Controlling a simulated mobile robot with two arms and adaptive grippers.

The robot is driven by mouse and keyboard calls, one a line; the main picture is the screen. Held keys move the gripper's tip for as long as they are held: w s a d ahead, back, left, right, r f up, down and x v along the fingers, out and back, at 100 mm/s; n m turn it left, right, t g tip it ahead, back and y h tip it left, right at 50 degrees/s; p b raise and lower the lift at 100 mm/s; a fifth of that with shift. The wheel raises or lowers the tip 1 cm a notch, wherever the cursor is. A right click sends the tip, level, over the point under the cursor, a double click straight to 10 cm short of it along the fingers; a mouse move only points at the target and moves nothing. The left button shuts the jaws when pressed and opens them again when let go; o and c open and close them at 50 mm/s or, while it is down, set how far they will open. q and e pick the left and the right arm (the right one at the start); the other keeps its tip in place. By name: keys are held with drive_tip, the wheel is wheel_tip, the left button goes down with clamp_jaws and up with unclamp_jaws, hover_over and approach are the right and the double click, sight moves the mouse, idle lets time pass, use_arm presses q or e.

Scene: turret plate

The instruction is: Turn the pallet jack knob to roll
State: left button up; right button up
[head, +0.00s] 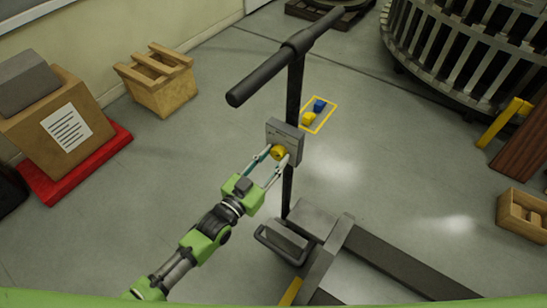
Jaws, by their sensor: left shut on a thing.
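The pallet jack (294,80) stands upright in the middle of the head view, with a dark T-shaped handle on top and forks at the lower right. A grey plate (287,133) is fixed on its post. The yellow knob (278,153) sits on the front of that plate. My left gripper (276,158) reaches up from the lower left, and its two fingers are shut on the yellow knob, one on each side. The markings on the plate are too small to read. My right gripper is not in view.
A yellow-outlined floor square (326,125) with a yellow and a blue item lies behind the post. A wooden crate (158,80) and a cardboard box (55,118) on a red pallet stand at left. A round metal rack (465,55) is at upper right. A small wooden box (523,215) lies at right.

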use_arm(q)
drive_tip(key=n, duration=0.4)
drive_tip(key=n+b, duration=0.1)
drive_tip(key=n, duration=0.4)
drive_tip(key=shift+n, duration=0.3)
idle(0.3)
drive_tip(key=o, duration=1.1)
drive_tip(key=v, duration=1.2)
